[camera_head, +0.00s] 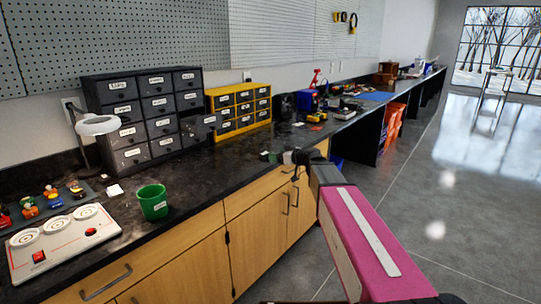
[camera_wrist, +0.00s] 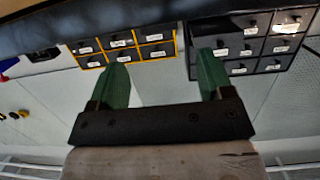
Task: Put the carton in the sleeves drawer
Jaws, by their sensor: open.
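My gripper (camera_head: 269,156) is over the counter's front edge, right of the green cup. In the wrist view its two green fingers (camera_wrist: 162,64) are spread wide with nothing between them. A dark drawer cabinet (camera_head: 138,110) stands against the wall, and one drawer (camera_head: 203,125) on its right side is pulled out. The labels are too small to read, so I cannot tell which is the sleeves drawer. The dark cabinet also shows in the wrist view (camera_wrist: 233,53), upside down. I cannot make out the carton with certainty in either view.
A yellow drawer cabinet (camera_head: 239,108) stands right of the dark one. A green cup (camera_head: 152,202), a white panel with round dials (camera_head: 60,240) and a ring lamp (camera_head: 96,125) are on the left counter. Tools crowd the counter farther right.

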